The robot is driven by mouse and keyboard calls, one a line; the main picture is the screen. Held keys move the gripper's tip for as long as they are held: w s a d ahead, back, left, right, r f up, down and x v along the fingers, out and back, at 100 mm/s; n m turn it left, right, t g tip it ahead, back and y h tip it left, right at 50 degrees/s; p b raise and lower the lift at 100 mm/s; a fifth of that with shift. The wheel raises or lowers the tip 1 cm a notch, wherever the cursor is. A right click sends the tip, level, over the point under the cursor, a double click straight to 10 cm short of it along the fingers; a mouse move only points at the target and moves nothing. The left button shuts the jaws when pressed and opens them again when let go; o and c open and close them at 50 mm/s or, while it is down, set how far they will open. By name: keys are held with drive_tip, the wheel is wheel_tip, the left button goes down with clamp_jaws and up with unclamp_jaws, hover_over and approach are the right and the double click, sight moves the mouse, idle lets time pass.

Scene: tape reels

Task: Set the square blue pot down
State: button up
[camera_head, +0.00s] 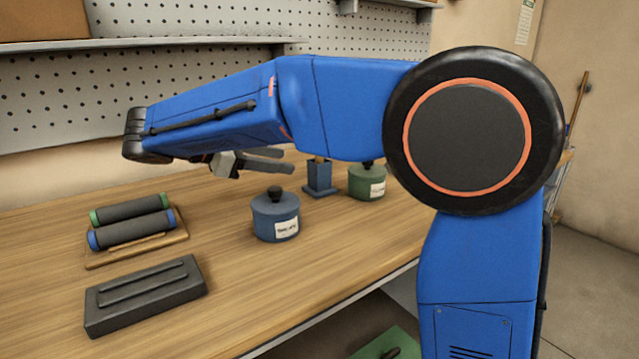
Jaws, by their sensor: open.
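No object shows between the fingers.
A round blue lidded jar (276,216) stands in front of the pot, and a green lidded jar (366,185) to its right. Two dark rollers (133,231) lie on a wooden tray left. A grey slotted block (145,297) is nearer. The bench front (270,300) is clear.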

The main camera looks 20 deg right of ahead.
sight(312, 166)
drive_tip(key=w+d+f+n, duration=0.1)
drive_tip(key=d, duration=0.2)
drive_tip(key=w+d+f+n, duration=0.1)
drive_tip(key=d, duration=0.2)
drive_tip(key=w+d+f+n, duration=0.1)
drive_tip(key=d+f, duration=0.1)
drive_tip(key=d, duration=0.2)
drive_tip(key=shift+w+t+h, duration=0.1)
drive_tip(key=shift+t+h, duration=0.2)
drive_tip(key=shift+f+x, duration=0.2)
drive_tip(key=shift+x, duration=2.6)
drive_tip(key=shift+a, duration=0.1)
clamp_jaws()
wheel_tip(312, 166, up, 10)
